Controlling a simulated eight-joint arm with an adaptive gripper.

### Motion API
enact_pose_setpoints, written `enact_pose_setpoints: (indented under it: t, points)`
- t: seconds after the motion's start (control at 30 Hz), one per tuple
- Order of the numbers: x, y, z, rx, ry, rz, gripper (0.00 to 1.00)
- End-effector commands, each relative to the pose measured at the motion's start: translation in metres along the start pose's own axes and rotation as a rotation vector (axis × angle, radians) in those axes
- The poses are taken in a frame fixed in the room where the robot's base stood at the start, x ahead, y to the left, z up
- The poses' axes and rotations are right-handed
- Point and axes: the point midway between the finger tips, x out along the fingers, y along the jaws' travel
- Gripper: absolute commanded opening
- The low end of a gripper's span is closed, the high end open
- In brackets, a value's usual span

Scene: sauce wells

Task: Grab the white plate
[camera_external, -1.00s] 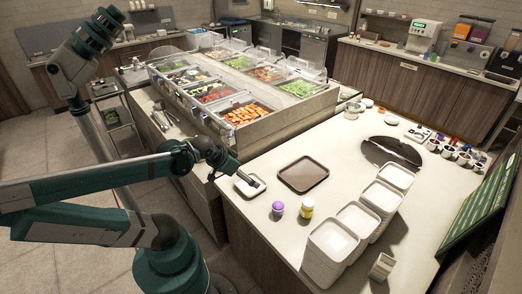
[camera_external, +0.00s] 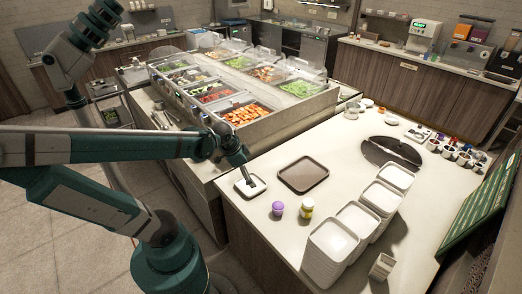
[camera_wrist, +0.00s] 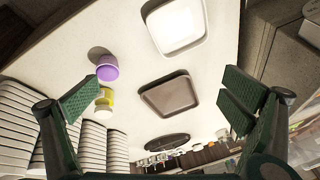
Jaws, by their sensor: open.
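The white plate (camera_external: 257,187) is a small square dish with rounded corners, lying flat near the left edge of the pale counter. It also shows at the top of the wrist view (camera_wrist: 176,24), whole except near the frame's upper edge. My gripper (camera_external: 246,173) is above the plate, pointing steeply down and hiding part of it. In the wrist view my gripper (camera_wrist: 160,98) has its two green-padded fingers wide apart with nothing between them.
A brown tray (camera_external: 303,175) lies just right of the plate. A purple-topped jar (camera_external: 278,209) and a yellow jar (camera_external: 307,208) stand in front. Stacks of white containers (camera_external: 331,242) stand farther right. The food bar (camera_external: 268,132) rises behind.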

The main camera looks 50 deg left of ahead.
Motion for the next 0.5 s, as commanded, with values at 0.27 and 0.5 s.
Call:
enact_pose_setpoints:
  t: [0.27, 0.5]
  points:
    - [0.018, -0.017, -0.004, 0.201, -0.07, 0.04, 1.0]
    - [0.036, -0.029, -0.004, 0.376, -0.122, 0.088, 1.0]
